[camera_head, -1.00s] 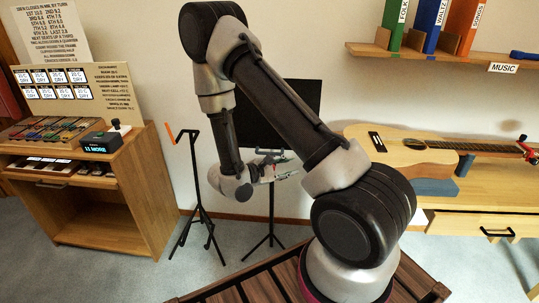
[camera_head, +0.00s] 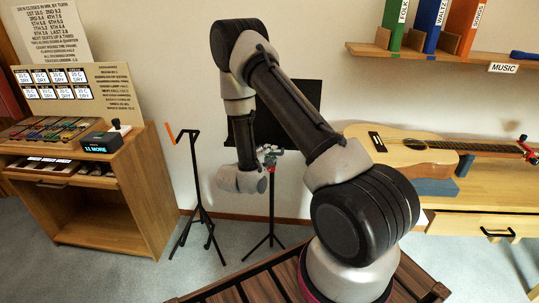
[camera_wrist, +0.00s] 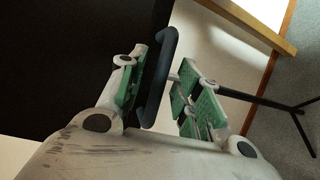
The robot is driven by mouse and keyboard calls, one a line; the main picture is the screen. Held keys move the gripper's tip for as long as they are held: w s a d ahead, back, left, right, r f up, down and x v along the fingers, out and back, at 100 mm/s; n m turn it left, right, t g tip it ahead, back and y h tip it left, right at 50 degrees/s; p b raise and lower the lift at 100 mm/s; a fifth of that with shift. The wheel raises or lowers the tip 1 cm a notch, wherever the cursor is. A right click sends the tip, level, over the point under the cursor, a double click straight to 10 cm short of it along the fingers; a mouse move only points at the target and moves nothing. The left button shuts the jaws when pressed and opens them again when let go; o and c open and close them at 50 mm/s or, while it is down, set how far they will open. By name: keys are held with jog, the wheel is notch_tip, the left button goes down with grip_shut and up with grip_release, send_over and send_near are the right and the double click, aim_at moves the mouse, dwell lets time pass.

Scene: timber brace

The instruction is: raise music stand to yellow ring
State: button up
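The music stand has a black desk (camera_head: 304,112) with a thin pole and tripod legs (camera_head: 271,215), standing against the back wall. The black desk (camera_wrist: 70,60) fills the left of the wrist view, and the stand's pole (camera_wrist: 245,97) runs off to the right. A blue-grey curved handle (camera_wrist: 158,80) lies between the green-padded fingers of my gripper (camera_wrist: 172,68), closer to the left finger. My gripper is open, with a gap at the right finger. In the head view my gripper (camera_head: 269,157) is in front of the pole just below the desk, partly hidden by my wrist. I see no yellow ring.
A second black stand (camera_head: 199,185) with an orange piece on top is close on the left. A wooden cabinet (camera_head: 140,190) is farther left. A guitar (camera_head: 400,151) lies on a wooden bench (camera_head: 495,195) at right. A slatted wooden surface (camera_head: 235,290) is in front.

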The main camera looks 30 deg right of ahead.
jog(key=shift+w+d, duration=0.2)
jog(key=shift+d, duration=0.05)
grip_shut()
